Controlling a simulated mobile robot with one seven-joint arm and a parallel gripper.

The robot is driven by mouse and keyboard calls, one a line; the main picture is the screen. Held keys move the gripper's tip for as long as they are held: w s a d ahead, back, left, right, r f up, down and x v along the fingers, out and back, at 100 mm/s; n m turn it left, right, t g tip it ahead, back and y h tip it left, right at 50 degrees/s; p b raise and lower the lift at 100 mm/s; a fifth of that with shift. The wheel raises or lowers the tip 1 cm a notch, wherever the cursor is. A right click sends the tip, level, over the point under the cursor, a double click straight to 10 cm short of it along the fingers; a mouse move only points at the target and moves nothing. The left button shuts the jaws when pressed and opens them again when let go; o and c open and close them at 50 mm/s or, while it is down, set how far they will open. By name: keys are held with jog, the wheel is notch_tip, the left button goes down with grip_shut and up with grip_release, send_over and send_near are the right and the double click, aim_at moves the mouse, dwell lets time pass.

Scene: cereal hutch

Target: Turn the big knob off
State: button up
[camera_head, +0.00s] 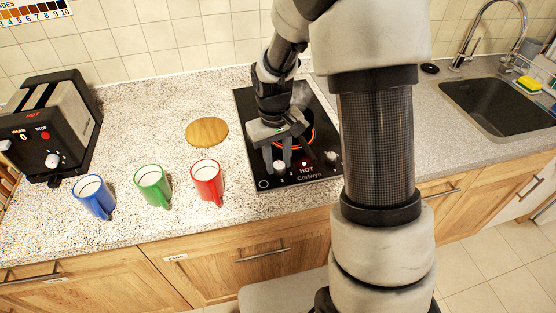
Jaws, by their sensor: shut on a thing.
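The black cooktop (248,112) is set in the counter, with a burner ring glowing orange (309,133) and a lit red HOT mark (306,169) on its front strip. Two pale knobs show at its front edge: a left knob (279,169), which looks like the bigger one, and a right knob (331,157). My gripper (278,160) reaches down over the front of the cooktop and is shut on the left knob. Its fingers and body hide part of that knob and part of the burner. The knob's pointer direction is too small to read.
Blue (94,198), green (153,186) and red (207,183) mugs stand left of the cooktop. A round wooden board (206,132) lies behind them. A black toaster (50,128) stands far left. A sink (500,107) is at the right. My arm blocks the counter between.

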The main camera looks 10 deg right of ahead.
aim_at(275, 166)
jog(key=o, duration=1.1)
jog(key=shift+c, duration=0.2)
jog(key=shift+r, duration=0.1)
notch_tip(275, 166, up, 17)
jog(key=p, duration=0.1)
jog(key=shift+a, duration=0.45)
jog(key=shift+s+r, duration=0.1)
